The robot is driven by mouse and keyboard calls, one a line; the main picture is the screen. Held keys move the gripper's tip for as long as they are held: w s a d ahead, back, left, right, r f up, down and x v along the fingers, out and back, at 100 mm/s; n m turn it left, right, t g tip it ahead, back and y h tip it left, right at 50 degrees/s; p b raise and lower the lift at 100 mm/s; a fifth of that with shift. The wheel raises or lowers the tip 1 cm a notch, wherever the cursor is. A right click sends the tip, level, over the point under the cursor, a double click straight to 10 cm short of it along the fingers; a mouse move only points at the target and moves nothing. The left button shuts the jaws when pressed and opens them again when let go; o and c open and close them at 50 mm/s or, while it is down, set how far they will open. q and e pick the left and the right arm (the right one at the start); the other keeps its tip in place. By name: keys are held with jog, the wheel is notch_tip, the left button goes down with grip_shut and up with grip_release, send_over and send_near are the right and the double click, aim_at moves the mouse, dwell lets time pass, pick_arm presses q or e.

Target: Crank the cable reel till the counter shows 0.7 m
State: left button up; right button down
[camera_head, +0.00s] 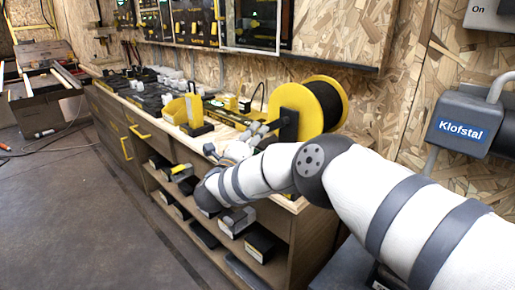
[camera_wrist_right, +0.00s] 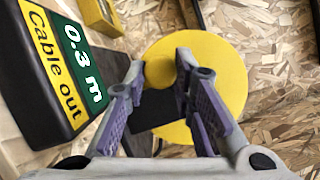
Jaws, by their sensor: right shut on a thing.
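The cable reel (camera_head: 290,105) stands on the bench's near end, with yellow flanges and black cable wound between them. Its yellow disc (camera_wrist_right: 225,75) fills the middle of the right wrist view. My right gripper (camera_wrist_right: 168,75) is shut on the round yellow crank knob (camera_wrist_right: 159,72), which lies between its fingertips in front of the disc. In the head view my right gripper (camera_head: 258,134) is at the reel's left side, partly hidden by my arm. The counter (camera_wrist_right: 82,65), a black box labelled "Cable out", reads 0.3 m on green. My left gripper is not in view.
The wooden bench (camera_head: 205,142) carries several tools and yellow and black items left of the reel. Shelves below hold boxes (camera_head: 262,245). A grey "Klofstal" box (camera_head: 470,122) hangs on the chipboard wall at right. The floor (camera_head: 80,210) at left is mostly clear.

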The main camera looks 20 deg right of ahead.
jog(key=m+b, duration=0.1)
jog(key=m+h+b, duration=0.1)
jog(key=m, duration=0.1)
jog(key=shift+w+a+r, duration=0.1)
jog(key=shift+w+r, duration=0.25)
jog(key=shift+r, duration=0.05)
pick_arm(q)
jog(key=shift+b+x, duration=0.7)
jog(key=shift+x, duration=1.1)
pick_arm(e)
jog(key=shift+w+r+m+h, duration=0.1)
jog(key=shift+r+m+h, duration=0.3)
jog(key=shift+m, duration=0.3)
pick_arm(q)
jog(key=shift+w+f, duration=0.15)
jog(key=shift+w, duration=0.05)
pick_arm(e)
jog(key=c, duration=1.4)
grip_release()
jog(key=shift+o, duration=0.2)
jog(key=shift+a, duration=0.1)
jog(key=v, duration=1.2)
